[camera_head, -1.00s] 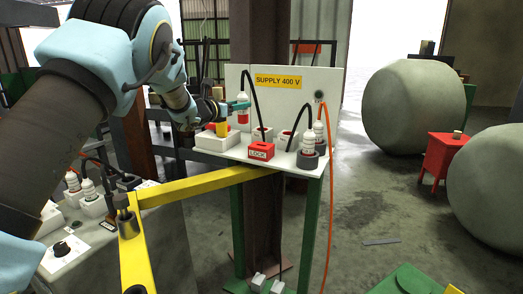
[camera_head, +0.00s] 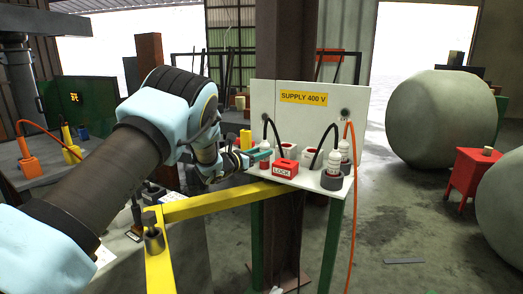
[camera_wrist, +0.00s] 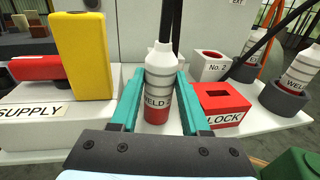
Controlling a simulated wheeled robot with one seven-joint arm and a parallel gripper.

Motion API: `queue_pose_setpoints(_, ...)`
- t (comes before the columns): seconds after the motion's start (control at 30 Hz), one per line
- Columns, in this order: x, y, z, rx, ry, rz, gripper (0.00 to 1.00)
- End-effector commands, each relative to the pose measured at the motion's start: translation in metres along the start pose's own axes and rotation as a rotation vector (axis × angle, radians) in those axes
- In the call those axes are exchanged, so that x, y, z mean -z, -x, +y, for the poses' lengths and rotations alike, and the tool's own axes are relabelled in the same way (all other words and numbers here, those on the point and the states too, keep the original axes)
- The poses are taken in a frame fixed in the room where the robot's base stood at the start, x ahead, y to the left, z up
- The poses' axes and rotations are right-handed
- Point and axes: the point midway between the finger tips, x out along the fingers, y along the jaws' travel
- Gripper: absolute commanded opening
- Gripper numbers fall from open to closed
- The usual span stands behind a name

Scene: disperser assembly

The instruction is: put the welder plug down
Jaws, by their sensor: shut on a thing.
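The welder plug, white with a red band and a "WELD" label, stands upright between my gripper's teal fingers in the wrist view (camera_wrist: 160,80). It also shows in the head view (camera_head: 265,153), low over the bench top. A black cable rises from its top. My gripper (camera_head: 259,156) is shut on the plug, one finger on each side. In the wrist view, my gripper (camera_wrist: 157,100) partly hides the plug's lower sides. The plug's red lower end is close to the white bench top (camera_wrist: 260,135); I cannot tell whether it touches.
The red LOCK block (camera_wrist: 222,104) sits just right of my gripper, with the white No. 2 socket (camera_wrist: 213,66) behind it. Another plug (camera_wrist: 298,72) stands in a dark holder further right. Left is the supply box with a yellow handle (camera_wrist: 82,55). An orange cable (camera_head: 352,205) hangs right.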

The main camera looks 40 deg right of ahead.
Motion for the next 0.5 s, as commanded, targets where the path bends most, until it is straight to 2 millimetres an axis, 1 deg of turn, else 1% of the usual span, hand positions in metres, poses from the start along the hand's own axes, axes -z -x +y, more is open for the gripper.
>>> queue_pose_setpoints(0.17,-0.0013,-0.0004,-0.0002,0.000,-0.001,-0.002,0.00)
queue_pose_setpoints(0.3,0.0016,-0.0006,-0.0001,0.000,-0.001,-0.002,0.00)
queue_pose_setpoints(0.33,0.0013,-0.0004,-0.0001,0.000,-0.001,-0.001,0.48)
queue_pose_setpoints(0.5,0.0008,-0.0003,-0.0002,0.000,0.000,0.000,0.67)
